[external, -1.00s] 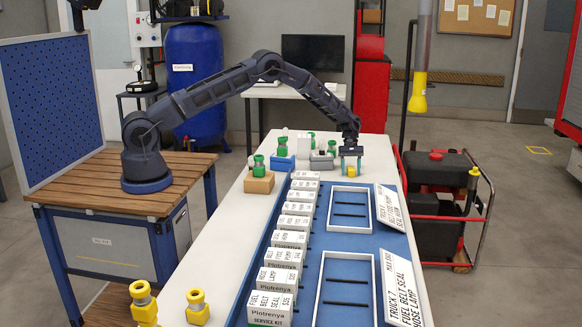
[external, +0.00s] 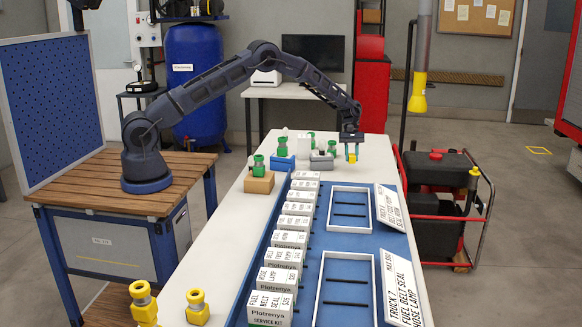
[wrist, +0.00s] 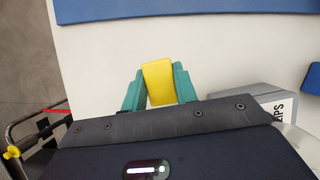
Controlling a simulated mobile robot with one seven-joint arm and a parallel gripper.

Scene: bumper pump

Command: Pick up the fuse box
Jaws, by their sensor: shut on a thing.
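A small yellow block, which I take for the fuse box (external: 351,158), is between the teal fingers of my gripper (external: 352,153) above the far end of the white table. In the wrist view, the yellow fuse box (wrist: 158,82) sits between both teal fingers (wrist: 159,92), and its top face is plain. My gripper is shut on it and holds it clear of the table. No label shows on it.
A row of white labelled boxes (external: 283,255) stands on a blue mat, beside two white-framed trays (external: 343,252). Green-and-white parts, a blue block (external: 282,163) and a grey box (external: 321,162) stand left of my gripper.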

